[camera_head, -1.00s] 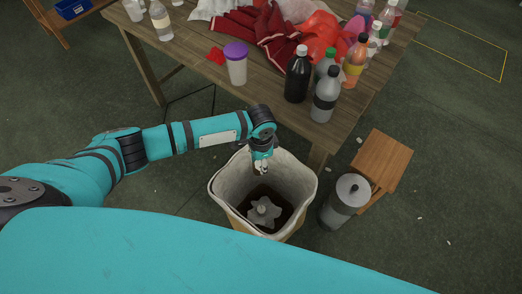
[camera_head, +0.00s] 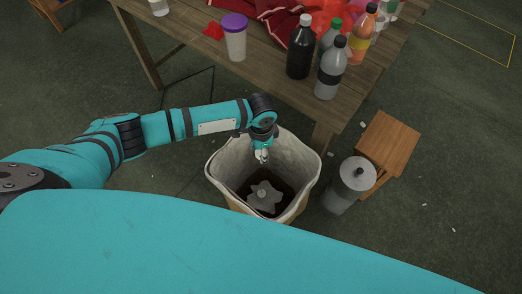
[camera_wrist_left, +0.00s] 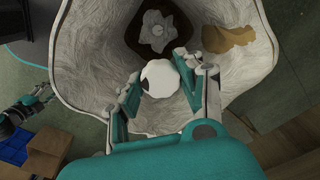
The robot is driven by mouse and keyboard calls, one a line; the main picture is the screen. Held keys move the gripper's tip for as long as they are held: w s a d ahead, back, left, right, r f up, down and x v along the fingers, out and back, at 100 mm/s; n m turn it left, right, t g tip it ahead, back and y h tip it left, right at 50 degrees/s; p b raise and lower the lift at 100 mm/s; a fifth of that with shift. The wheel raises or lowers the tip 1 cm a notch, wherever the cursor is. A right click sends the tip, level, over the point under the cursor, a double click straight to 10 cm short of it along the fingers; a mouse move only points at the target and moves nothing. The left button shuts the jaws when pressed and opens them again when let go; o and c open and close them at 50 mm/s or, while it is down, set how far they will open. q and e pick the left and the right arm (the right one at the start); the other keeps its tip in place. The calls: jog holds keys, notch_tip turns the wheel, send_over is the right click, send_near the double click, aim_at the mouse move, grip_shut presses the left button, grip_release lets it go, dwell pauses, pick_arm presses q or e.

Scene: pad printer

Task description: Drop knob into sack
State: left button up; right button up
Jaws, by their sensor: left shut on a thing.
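My left gripper (camera_head: 261,157) points down over the mouth of the sack (camera_head: 214,178). In the left wrist view the gripper (camera_wrist_left: 160,88) is shut on a white round knob (camera_wrist_left: 160,80) with a scalloped edge. The knob is between the two fingertips, over the opening. The sack's pale wrinkled wall (camera_wrist_left: 90,45) surrounds the view. A grey star-shaped piece (camera_head: 265,196) lies on the sack's dark bottom; it also shows in the left wrist view (camera_wrist_left: 158,32). My right gripper does not show.
A wooden table (camera_head: 190,55) with several bottles and red cloth stands behind the sack. A grey lidded canister (camera_head: 350,185) and a wooden stool (camera_head: 390,140) stand to its right. A brown scrap (camera_wrist_left: 228,38) shows on the sack's inner wall.

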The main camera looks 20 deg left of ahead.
pick_arm(q)
jog(key=o, duration=0.9)
jog(key=shift+r, duration=0.1)
notch_tip(320, 180, up, 12)
dwell(0.5)
